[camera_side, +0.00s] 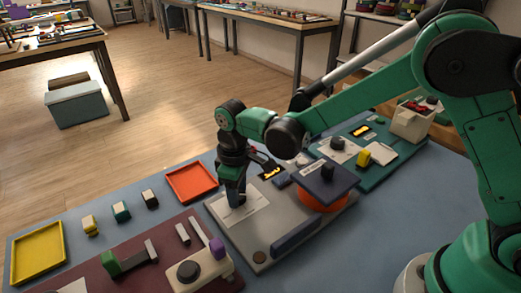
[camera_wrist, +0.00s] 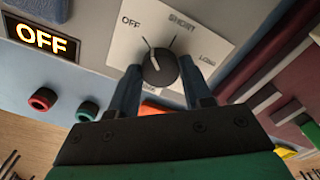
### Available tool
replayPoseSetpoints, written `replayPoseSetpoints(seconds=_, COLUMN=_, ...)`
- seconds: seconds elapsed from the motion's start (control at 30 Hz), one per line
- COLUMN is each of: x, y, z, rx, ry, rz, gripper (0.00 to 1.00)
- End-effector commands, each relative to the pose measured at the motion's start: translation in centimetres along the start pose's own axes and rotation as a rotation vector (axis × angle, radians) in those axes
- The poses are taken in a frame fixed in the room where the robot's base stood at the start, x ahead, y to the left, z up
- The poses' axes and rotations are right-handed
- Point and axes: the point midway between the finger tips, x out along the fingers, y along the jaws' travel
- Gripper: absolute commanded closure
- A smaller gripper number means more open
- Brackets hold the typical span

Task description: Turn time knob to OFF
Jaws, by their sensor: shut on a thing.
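The time knob (camera_wrist: 160,68) is a round black dial on a white label plate (camera_wrist: 225,32) marked OFF, SHORT and LONG. My gripper (camera_wrist: 163,75) is shut on it, with one finger on each side. The light mark at its top edge points up and slightly left, toward the OFF side; its exact alignment is hard to tell. A lit display (camera_wrist: 41,39) reads OFF in orange. In the side view my gripper (camera_side: 236,197) points down at the white plate (camera_side: 249,215) on the grey panel, and the knob is hidden behind it.
A red button (camera_wrist: 42,100) and a green button (camera_wrist: 87,110) sit near the panel. A dark square plate (camera_side: 325,181) over an orange round base stands right of my gripper.

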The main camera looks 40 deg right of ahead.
Motion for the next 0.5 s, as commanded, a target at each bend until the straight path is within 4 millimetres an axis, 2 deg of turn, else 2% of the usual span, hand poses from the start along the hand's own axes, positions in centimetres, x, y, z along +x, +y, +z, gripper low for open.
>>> replayPoseSetpoints(seconds=0.2, x=-0.05, y=0.01, z=0.01, rx=-0.093, ry=-0.001, rz=0.0, gripper=1.0)
replayPoseSetpoints(seconds=0.5, x=-0.05, y=0.01, z=0.01, rx=-0.14, ry=-0.001, rz=0.0, gripper=1.0)
